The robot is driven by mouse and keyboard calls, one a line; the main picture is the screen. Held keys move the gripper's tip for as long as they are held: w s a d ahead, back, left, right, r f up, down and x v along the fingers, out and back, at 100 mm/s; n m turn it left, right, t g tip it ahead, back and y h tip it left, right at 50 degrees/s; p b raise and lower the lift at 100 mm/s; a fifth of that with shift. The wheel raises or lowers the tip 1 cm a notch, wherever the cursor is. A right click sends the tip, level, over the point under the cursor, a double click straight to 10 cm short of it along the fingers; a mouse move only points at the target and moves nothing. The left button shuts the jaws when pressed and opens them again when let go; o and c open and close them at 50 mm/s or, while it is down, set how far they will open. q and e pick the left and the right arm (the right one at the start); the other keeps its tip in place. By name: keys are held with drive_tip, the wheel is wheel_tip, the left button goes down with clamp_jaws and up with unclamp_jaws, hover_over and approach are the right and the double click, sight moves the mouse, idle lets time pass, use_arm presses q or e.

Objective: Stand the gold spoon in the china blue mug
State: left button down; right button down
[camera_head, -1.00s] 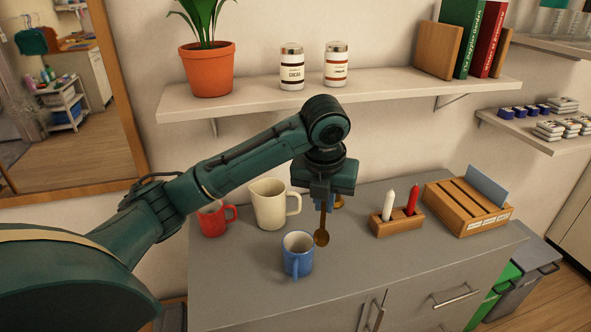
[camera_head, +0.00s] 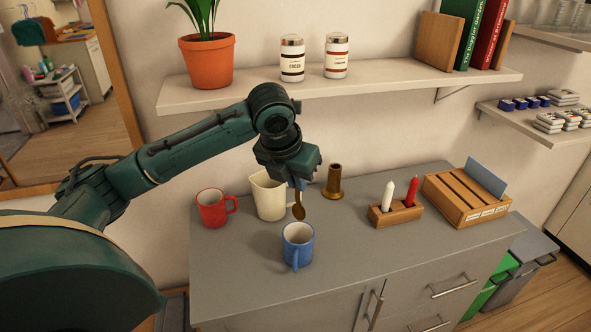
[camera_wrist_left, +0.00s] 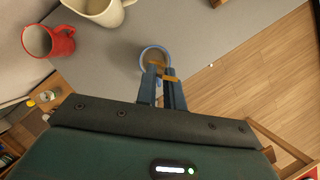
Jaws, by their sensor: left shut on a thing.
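The gold spoon (camera_head: 298,210) hangs upright, bowl down, from my left gripper (camera_head: 297,184), which is shut on it. In the head view the spoon shows behind and above the china blue mug (camera_head: 298,250), which stands upright on the grey cabinet top. In the left wrist view, the gripper's blue fingers (camera_wrist_left: 163,85) hold the gold spoon (camera_wrist_left: 166,75) across the image of the mug's round rim (camera_wrist_left: 143,57). I cannot tell whether the spoon's bowl is above the mug opening or beyond it. My right gripper is not in view.
A red mug (camera_head: 212,210) and a cream pitcher (camera_head: 269,199) stand at the left. A brass vase (camera_head: 333,184) stands behind. A wooden holder (camera_head: 395,213) and a slotted wooden box (camera_head: 466,198) are at the right. A shelf (camera_head: 340,88) hangs above. The cabinet front right is clear.

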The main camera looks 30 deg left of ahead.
sight(295, 214)
use_arm(q)
drive_tip(key=shift+f+b, duration=0.65)
drive_tip(key=shift+f, duration=4)
drive_tip(key=c, duration=1.4)
unclamp_jaws()
drive_tip(key=shift+c, duration=0.2)
drive_tip(key=v, duration=1.3)
